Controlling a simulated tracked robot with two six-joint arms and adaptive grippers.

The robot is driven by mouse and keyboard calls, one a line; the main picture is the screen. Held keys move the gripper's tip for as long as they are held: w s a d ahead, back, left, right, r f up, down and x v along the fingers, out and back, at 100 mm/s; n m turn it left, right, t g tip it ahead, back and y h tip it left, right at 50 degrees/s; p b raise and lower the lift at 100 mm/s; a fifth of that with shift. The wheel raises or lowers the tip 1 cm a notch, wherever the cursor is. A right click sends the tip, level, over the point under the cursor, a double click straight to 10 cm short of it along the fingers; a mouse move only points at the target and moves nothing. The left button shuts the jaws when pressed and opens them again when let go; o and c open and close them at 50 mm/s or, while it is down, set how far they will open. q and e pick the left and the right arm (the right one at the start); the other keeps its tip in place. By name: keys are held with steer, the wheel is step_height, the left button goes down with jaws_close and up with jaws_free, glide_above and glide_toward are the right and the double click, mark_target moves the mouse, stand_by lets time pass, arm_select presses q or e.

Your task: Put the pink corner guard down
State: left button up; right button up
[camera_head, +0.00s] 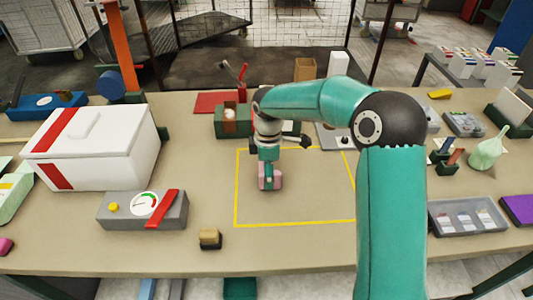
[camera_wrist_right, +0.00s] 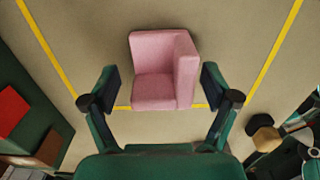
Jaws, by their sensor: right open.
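The pink corner guard (camera_head: 276,182) is inside the left part of the yellow outline (camera_head: 300,225) on the table. My right gripper (camera_head: 268,170) is over it, pointing down, and partly hides it in the head view. In the right wrist view the guard (camera_wrist_right: 153,80) lies between the two spread fingers of my right gripper (camera_wrist_right: 161,84). There is a gap at the left finger; the right finger is very close to the guard, and I cannot tell if it touches. The guard looks to be on the table top. My left gripper is not in view.
A white box with red stripes (camera_head: 95,145) and a grey gauge box (camera_head: 125,212) stand at left. A small block (camera_head: 210,239) is near the front edge. A green fixture (camera_head: 228,122) stands behind the outline. The outline's middle and right are clear. A grey tray (camera_head: 465,217) lies right.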

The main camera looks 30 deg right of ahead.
step_height(320, 180, up, 11)
steer(key=shift+f, duration=0.2)
stand_by(0.5)
